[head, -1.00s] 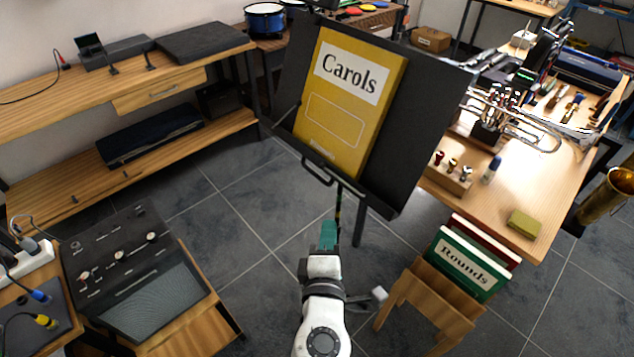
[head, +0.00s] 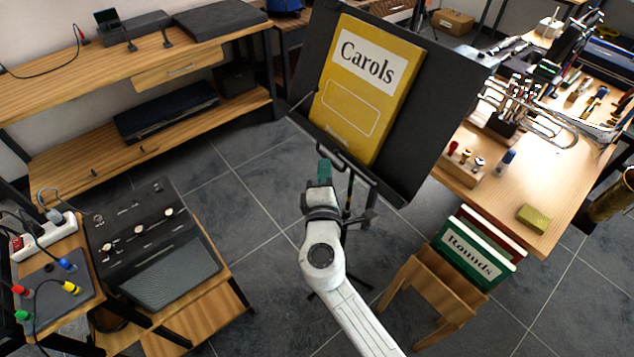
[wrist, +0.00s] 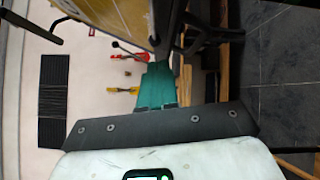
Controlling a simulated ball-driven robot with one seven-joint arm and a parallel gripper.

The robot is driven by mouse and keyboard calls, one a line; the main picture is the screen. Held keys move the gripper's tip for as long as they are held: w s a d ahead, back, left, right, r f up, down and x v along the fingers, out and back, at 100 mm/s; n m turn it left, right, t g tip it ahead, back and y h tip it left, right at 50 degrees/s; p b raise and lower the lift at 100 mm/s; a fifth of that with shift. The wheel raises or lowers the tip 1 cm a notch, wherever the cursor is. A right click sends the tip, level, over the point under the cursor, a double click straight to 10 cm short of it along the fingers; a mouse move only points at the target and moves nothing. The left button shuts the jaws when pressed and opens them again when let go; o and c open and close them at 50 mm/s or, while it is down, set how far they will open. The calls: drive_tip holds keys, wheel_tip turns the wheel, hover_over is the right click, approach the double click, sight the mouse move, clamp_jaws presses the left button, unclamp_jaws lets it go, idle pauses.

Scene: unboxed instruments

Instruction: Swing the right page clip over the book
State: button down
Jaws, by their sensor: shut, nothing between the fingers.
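The yellow Carols book (head: 358,110) leans upright on the black music stand (head: 443,105). A thin dark clip arm (head: 301,101) sticks out at the stand's left edge, clear of the cover. I cannot make out the right page clip for certain; dark bars below the ledge overlap there. My gripper (head: 324,172), with green fingers, is shut and empty just below the ledge's left part. In the wrist view the shut fingers (wrist: 157,80) point up toward the book's underside (wrist: 118,15), beside a dark stand post. Whether they touch the stand is unclear.
A wooden rack with a green Rounds book (head: 468,254) stands right of my arm. The workbench (head: 560,190) with brass instruments is at the right. A black mixer case (head: 150,245) lies at lower left. Grey floor is open between.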

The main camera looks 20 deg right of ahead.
drive_tip(key=shift+w+d+r, duration=0.15)
drive_tip(key=shift+w+d, duration=0.2)
drive_tip(key=shift+d, duration=0.45)
drive_tip(key=shift+b, duration=0.55)
